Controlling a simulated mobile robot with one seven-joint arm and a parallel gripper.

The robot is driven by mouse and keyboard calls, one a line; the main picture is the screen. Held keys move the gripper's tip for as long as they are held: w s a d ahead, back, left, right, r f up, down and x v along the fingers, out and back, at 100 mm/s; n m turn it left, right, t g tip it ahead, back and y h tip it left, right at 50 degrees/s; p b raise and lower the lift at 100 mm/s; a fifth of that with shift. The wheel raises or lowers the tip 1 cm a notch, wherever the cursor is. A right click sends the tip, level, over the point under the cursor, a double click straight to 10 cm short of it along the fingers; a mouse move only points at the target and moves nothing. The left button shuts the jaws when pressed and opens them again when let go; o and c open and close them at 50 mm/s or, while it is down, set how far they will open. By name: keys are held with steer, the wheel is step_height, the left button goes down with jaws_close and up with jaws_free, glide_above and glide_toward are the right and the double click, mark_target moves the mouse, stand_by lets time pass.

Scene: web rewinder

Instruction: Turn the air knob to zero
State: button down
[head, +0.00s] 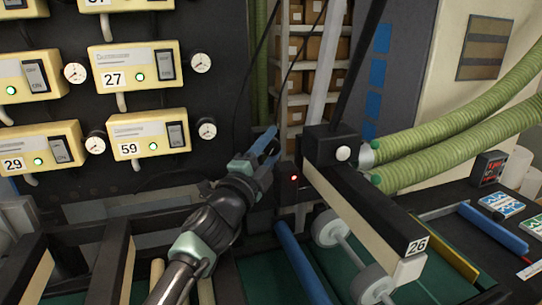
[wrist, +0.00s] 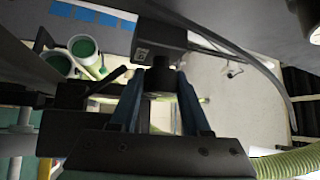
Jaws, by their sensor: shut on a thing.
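My gripper (head: 268,145) reaches up and away at the middle of the head view, its blue fingers beside the dark panel's right edge. In the wrist view, the blue fingers of my gripper (wrist: 161,95) stand on both sides of a short dark round knob (wrist: 162,76) and are shut on it. I take this to be the air knob. It sits on a dark box (wrist: 160,38) with a small label. The knob cannot be made out in the head view, and I see no scale or mark showing its setting.
A panel of cream switch boxes (head: 150,138) with round gauges is at the left. A beam numbered 26 (head: 365,200) juts forward right of my gripper, near a black box with a red light (head: 287,184). Green hoses (head: 460,125) run to the right. Rollers (head: 300,262) lie below.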

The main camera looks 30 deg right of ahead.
steer(key=shift+c, duration=1.9)
jaws_free()
steer(key=p+v, duration=0.1)
steer(key=v, duration=0.6)
steer(key=shift+s+a, duration=0.2)
